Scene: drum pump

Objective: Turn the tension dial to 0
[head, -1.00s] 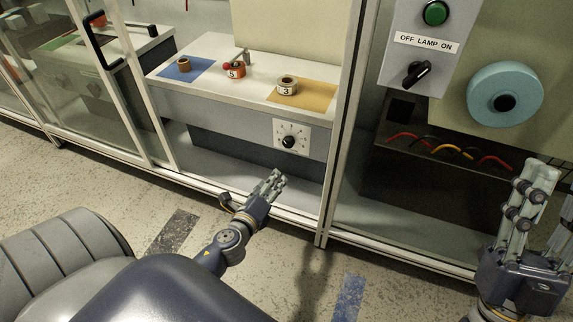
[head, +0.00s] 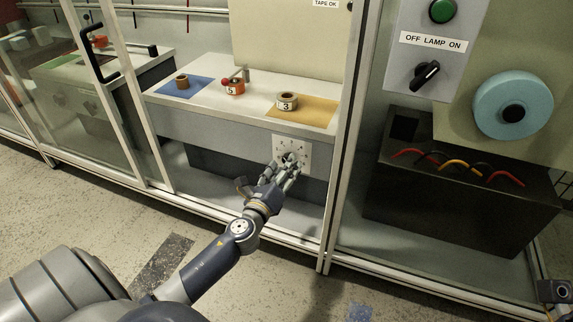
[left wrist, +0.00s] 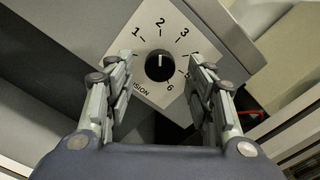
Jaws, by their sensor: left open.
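The tension dial is a black round knob (left wrist: 160,65) on a white square plate (left wrist: 143,37) with printed numbers. In the left wrist view its white mark points up, towards the 2. The 0 is not visible there. The plate (head: 305,151) also shows in the head view, on the front of the bench, with the knob mostly hidden by my fingers. My left gripper (left wrist: 162,84) is open, with one finger on each side of the knob and gaps between. It also shows in the head view (head: 290,168). My right gripper's fingers are out of view.
A frame post (head: 340,150) stands right of the dial. Further right are a lamp switch (head: 425,74), a teal reel (head: 513,105) and a dark box with wires (head: 455,205).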

